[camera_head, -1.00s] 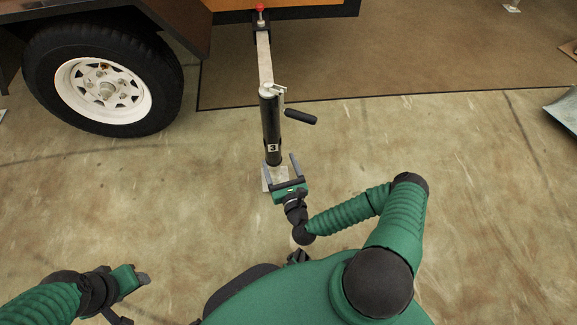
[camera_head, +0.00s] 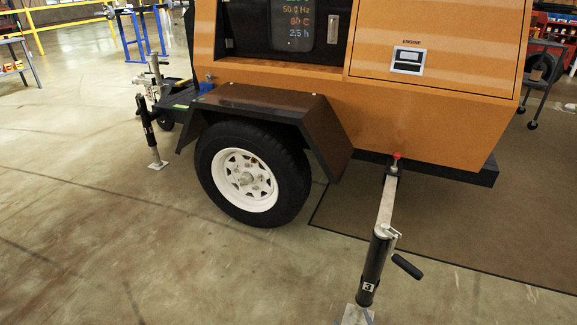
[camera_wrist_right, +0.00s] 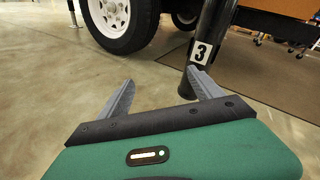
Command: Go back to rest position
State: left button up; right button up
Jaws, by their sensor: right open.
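My right gripper (camera_wrist_right: 162,92) is open and empty in the wrist view, its two grey fingers spread wide. The black jack leg with a white "3" label stands just beyond the right-hand finger (camera_wrist_right: 201,50); it is not between the fingers. In the head view, this jack leg (camera_head: 374,270) stands upright at the lower right, with its black crank handle (camera_head: 407,266) sticking out to the right. Its foot plate is partly cut off by the bottom edge. My arms are almost wholly outside the head view, and my left gripper is not seen.
The orange light tower trailer (camera_head: 440,110) fills the upper right, with a white-rimmed wheel (camera_head: 245,180) below its fender. Another jack leg (camera_head: 148,125) stands at the left. A brown mat (camera_head: 470,225) lies under the trailer. Bare concrete floor (camera_head: 90,240) is clear at lower left.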

jog(key=s+a+r+n+g+y+p, duration=0.15)
jog(key=a+n+g+y, duration=0.3)
jog(key=n, duration=0.75)
jog(key=s+r+n+g+h+p, duration=0.25)
jog(key=s+r+n, duration=0.25)
jog(key=r+n, duration=0.3)
jog(key=s+r+n+g+h+p, duration=0.1)
jog(key=s+r+n+g+p, duration=0.35)
jog(key=r, duration=0.55)
jog(key=s+r+n+g+h+p, duration=0.1)
jog(key=s+r+n+g, duration=0.1)
jog(key=s+r+n, duration=0.55)
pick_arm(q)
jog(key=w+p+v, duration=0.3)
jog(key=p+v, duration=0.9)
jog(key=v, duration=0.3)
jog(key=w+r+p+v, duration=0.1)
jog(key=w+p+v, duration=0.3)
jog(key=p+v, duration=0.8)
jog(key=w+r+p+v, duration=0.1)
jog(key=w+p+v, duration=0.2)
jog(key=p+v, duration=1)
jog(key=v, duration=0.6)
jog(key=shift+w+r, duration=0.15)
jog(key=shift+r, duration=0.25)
pick_arm(e)
notch_tip(320, 180, up, 38)
jog(key=w, duration=0.1)
jog(key=shift+w, duration=0.15)
